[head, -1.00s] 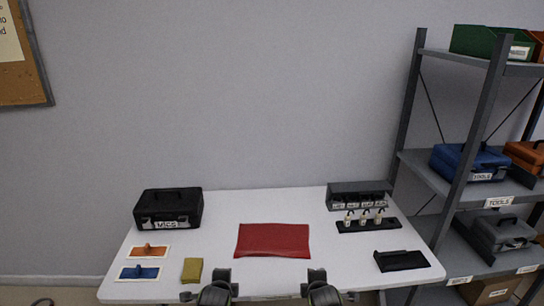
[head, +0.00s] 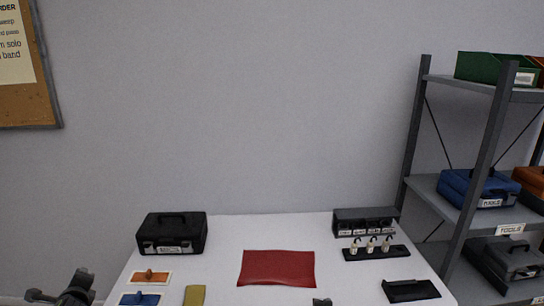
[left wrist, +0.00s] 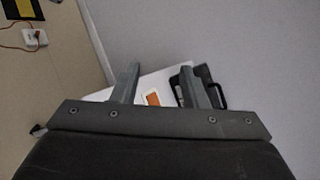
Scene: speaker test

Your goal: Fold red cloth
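The red cloth (head: 278,268) lies flat and spread out on the white table (head: 225,240), in the middle of the head view. Its edges look slightly wavy and nothing touches it. My left gripper (head: 62,290) is at the lower left of the head view, off the table's left side and well away from the cloth. In the left wrist view its two fingers (left wrist: 160,70) are wide apart with nothing between them. Only a small dark tip of my right gripper (head: 322,301) shows at the bottom edge, just in front of the cloth.
A black case (head: 173,234) stands at the back left. A grey bin unit (head: 366,222), a small bottle rack (head: 376,253) and a black tray (head: 410,290) are at the right, beside shelves (head: 470,190).

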